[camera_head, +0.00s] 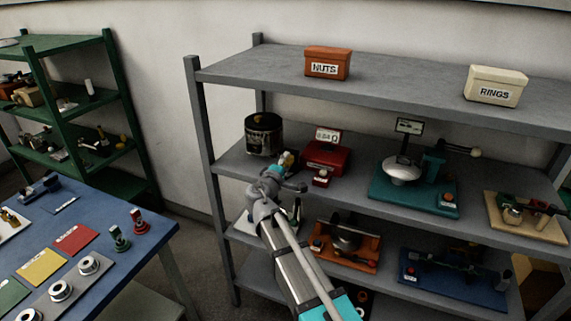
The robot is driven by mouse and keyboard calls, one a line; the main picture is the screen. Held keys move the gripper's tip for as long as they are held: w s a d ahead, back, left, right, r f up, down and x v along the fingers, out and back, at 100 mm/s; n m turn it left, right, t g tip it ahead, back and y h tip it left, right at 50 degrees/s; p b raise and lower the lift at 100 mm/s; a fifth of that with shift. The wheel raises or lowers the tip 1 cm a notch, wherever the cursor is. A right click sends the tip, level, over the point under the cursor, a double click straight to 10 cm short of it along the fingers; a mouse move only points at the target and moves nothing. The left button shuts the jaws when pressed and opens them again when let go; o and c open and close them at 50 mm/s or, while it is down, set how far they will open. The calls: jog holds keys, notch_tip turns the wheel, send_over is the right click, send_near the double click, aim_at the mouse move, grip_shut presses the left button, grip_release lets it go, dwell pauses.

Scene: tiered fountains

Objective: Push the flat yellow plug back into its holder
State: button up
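My gripper (287,162) is at the middle shelf of the grey rack, between a dark cylinder and a red device. A small yellow and blue item shows at its fingertips, too small to name. I cannot tell whether the fingers are open or shut on it. The dark cylinder (264,135) stands upright to the left of my gripper, with a small yellow spot on its top. I cannot tell for sure which yellow piece is the flat plug. No holder for it can be clearly made out.
The red device (327,155) stands right of my gripper, and a teal scale (414,190) further right. Boxes marked NUTS (328,62) and RINGS (496,86) sit on the top shelf. A blue table (150,245) with coloured mats stands front left, a green rack (66,45) behind.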

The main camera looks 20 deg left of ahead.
dwell(0.4)
jog(key=shift+s+a, duration=0.15)
jog(key=shift+s, duration=1.85)
jog(key=shift+s+a, duration=0.15)
jog(key=shift+s, duration=1.85)
jog(key=shift+s+a, duration=0.15)
jog(key=shift+s, duration=1.85)
